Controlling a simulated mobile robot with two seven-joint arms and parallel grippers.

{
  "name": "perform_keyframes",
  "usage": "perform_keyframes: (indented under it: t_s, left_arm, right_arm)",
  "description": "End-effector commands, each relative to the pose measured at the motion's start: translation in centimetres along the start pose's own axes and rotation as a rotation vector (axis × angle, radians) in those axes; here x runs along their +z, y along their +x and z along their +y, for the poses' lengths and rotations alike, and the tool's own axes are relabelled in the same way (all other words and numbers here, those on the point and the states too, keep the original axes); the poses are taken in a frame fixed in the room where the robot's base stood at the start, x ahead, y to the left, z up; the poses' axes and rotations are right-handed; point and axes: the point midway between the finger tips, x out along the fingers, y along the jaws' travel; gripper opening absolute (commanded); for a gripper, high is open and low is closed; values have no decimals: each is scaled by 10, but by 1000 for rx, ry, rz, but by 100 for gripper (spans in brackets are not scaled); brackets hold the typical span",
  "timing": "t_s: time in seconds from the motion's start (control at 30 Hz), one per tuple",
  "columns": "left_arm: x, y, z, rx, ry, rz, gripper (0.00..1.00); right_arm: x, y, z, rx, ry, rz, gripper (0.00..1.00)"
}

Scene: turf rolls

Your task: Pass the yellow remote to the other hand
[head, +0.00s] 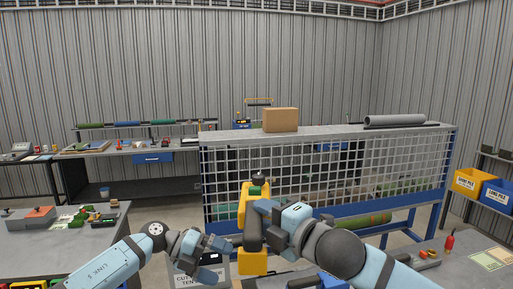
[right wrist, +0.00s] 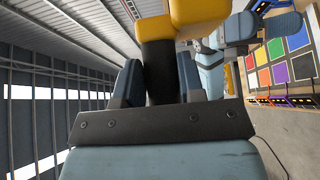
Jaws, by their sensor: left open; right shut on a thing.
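The yellow remote (head: 247,205) is in the middle of the head view, upright, with yellow ends and a dark middle part. My right gripper (head: 262,222) is shut on its dark middle. In the right wrist view, the dark part (right wrist: 158,70) sits between the two fingers and a yellow end (right wrist: 198,12) shows above. My left gripper (head: 220,246) is open and empty, just left of the remote's lower half. A gap to the remote seems to show, but I cannot tell its depth.
A mesh-fronted bench (head: 330,170) stands ahead, with a cardboard box (head: 281,120) and a grey roll (head: 394,120) on top. A grey table (head: 30,245) with small items is at the left. Yellow and blue bins (head: 468,181) stand at the right.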

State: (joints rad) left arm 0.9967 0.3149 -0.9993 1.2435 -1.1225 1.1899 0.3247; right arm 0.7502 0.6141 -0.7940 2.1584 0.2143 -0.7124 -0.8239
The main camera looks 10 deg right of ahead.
Motion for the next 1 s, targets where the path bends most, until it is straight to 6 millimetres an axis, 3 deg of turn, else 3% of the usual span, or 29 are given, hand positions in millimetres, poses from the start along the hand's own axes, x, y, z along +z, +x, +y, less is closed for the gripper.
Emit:
perform_keyframes:
  t_s: [0.1,0.37,0.43,0.53,0.57,0.63,0.8,1.0]
  left_arm:
    - [20,-43,-10,210,42,24,100]
    - [51,-160,-43,662,31,23,100]
    - [56,-191,-60,774,7,10,100]
    - [62,-218,-98,917,-28,-10,100]
    - [64,-218,-114,954,-37,-14,100]
    - [68,-198,-153,1024,-51,-19,100]
    - [66,-126,-220,1093,-54,-19,100]
    - [54,-56,-272,1149,-51,-27,100]
  right_arm:
    - [0,0,1,3,-1,0,0]
    - [0,0,1,3,-1,0,0]
    - [0,0,1,3,-1,0,0]
    - [0,0,1,3,-1,0,0]
    - [0,0,1,3,-1,0,0]
    - [0,0,1,3,-1,0,0]
    - [0,0,1,3,-1,0,0]
    - [0,0,1,3,-1,0,0]
